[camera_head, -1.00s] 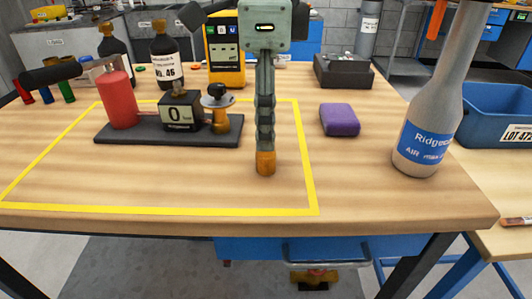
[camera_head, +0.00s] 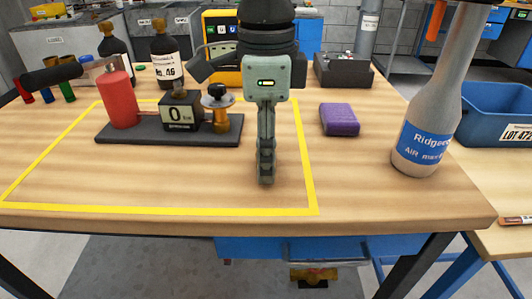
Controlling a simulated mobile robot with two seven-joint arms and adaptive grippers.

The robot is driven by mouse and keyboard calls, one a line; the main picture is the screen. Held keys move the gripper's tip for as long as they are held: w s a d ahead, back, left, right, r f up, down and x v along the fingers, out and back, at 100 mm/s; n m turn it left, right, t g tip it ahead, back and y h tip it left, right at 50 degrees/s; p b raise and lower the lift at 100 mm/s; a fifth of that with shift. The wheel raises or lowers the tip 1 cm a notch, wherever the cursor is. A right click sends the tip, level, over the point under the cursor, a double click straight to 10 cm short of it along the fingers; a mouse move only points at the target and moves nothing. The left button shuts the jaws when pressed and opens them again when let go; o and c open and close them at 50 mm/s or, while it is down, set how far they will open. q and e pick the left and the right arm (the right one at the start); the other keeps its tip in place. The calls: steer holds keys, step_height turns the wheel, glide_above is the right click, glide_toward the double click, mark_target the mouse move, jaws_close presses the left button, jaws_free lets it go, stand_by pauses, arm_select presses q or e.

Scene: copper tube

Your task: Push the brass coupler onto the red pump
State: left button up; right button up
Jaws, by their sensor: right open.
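The red pump (camera_head: 120,100) is an upright red cylinder at the left end of a dark base plate (camera_head: 170,138). The same plate carries a small black gauge box (camera_head: 180,112) reading 0 and a brass fitting (camera_head: 221,118) with a metal disc and black knob. My right gripper (camera_head: 265,178) points down over the table, right of the plate and inside the yellow outline. Its fingers show edge-on and are open. The loose brass piece that showed at its fingertips earlier is not visible now; the fingers may hide it. My left gripper is not in view.
A purple block (camera_head: 340,119) lies right of the gripper. A grey bottle (camera_head: 424,125) with a blue label stands at the table's right. Dark bottles (camera_head: 166,62) and a yellow meter (camera_head: 222,22) stand behind. The front of the yellow-outlined area (camera_head: 150,209) is clear.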

steer(key=shift+c, duration=0.2)
steer(key=shift+c, duration=1.2)
jaws_close()
